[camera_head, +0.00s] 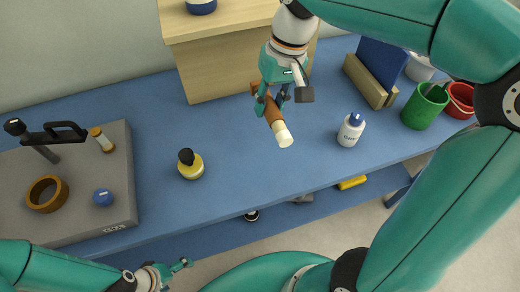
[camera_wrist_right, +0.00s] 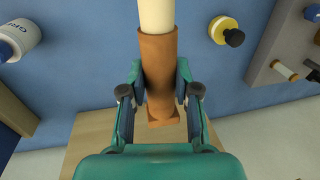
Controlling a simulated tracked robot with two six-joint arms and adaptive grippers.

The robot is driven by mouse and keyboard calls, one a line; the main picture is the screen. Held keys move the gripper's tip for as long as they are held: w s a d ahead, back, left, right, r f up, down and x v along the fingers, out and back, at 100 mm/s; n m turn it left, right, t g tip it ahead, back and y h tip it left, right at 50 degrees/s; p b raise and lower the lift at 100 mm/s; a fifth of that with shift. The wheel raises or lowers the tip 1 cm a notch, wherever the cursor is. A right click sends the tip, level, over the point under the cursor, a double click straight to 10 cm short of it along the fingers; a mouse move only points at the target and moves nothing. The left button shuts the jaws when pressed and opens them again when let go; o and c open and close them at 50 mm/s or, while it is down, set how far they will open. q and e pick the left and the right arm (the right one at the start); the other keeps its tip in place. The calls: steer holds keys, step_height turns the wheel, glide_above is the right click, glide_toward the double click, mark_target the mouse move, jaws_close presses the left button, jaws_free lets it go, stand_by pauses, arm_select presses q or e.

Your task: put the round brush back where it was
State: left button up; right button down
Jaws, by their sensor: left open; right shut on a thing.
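The round brush (camera_head: 275,120) has a brown handle and a cream, round tip. My right gripper (camera_head: 271,101) is shut on the brown handle in front of the wooden cabinet, above the blue bench, with the cream tip pointing toward the front. In the right wrist view the brush (camera_wrist_right: 157,70) passes between the two fingers of the right gripper (camera_wrist_right: 160,92), with the cream end at the top edge. My left gripper (camera_head: 178,272) is open and empty at the bottom left, in front of the bench.
The blue bench (camera_head: 240,150) holds a white bottle (camera_head: 351,131), a yellow bottle with black cap (camera_head: 190,165), a green cup (camera_head: 420,112), a red bucket (camera_head: 461,98) and a grey block (camera_head: 85,200). The wooden cabinet (camera_head: 215,65) stands behind. The middle front is clear.

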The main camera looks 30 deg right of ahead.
mark_target(266, 163)
steer(key=shift+f, duration=0.15)
step_height(266, 163, down, 19)
steer(key=shift+d+f+b, duration=0.1)
steer(key=shift+f+b, duration=0.05)
steer(key=shift+b, duration=0.3)
steer(key=shift+f+b, duration=0.6)
steer(key=c, duration=0.8)
jaws_free()
steer(key=shift+c, duration=0.2)
